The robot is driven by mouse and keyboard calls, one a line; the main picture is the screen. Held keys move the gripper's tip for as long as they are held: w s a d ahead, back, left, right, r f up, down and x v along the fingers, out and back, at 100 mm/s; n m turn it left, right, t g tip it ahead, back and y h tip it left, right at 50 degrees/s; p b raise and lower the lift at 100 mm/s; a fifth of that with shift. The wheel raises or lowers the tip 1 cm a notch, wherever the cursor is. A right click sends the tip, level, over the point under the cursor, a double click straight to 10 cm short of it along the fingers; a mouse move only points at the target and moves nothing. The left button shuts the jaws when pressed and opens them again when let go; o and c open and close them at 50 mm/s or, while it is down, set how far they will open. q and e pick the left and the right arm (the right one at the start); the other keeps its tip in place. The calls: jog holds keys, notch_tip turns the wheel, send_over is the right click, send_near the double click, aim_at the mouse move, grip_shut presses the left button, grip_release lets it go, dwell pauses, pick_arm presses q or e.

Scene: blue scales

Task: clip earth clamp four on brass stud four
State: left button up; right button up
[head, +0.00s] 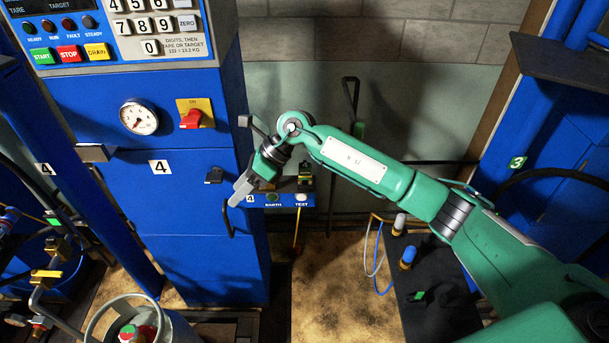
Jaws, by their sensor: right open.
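A small blue earth panel (318,201) marked 4, EARTH and TEST sticks out at the right side of the blue cabinet numbered 4. A small dark upright piece (306,182) stands at its right end and may be earth clamp four. A yellowish cable (296,232) hangs below the panel. My right gripper (240,192) is open at the panel's left end, in front of the cabinet edge, its grey fingers pointing down and left. Nothing shows between them. It partly hides the panel. I cannot make out brass stud four for certain. My left gripper is out of view.
The blue cabinet (185,225) carries a gauge (139,117), a red switch (191,119) and a keypad. A metal cylinder (130,320) stands at lower left among pipes and brass fittings (46,277). A dark platform (430,300) lies under my right arm. Bare floor shows between.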

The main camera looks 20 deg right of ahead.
jog(key=w+d+n+h, duration=0.1)
jog(key=w+d+h, duration=0.25)
jog(key=d, duration=0.35)
notch_tip(320, 180, up, 4)
jog(key=h, duration=0.6)
send_over(305, 165)
jog(key=shift+a+f+t+y, duration=0.2)
jog(key=shift+a+t+y, duration=0.05)
jog(key=shift+a+t, duration=0.15)
jog(key=shift+d+r, duration=0.2)
jog(key=shift+d, duration=0.3)
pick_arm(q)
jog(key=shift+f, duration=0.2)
pick_arm(e)
notch_tip(305, 165, down, 7)
jog(key=b, duration=0.4)
jog(key=shift+w+f, duration=0.1)
jog(key=shift+f, duration=0.1)
jog(key=shift+f+b, duration=0.6)
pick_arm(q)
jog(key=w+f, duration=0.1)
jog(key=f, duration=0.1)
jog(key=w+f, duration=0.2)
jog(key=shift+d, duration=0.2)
pick_arm(e)
jog(key=shift+f, duration=0.2)
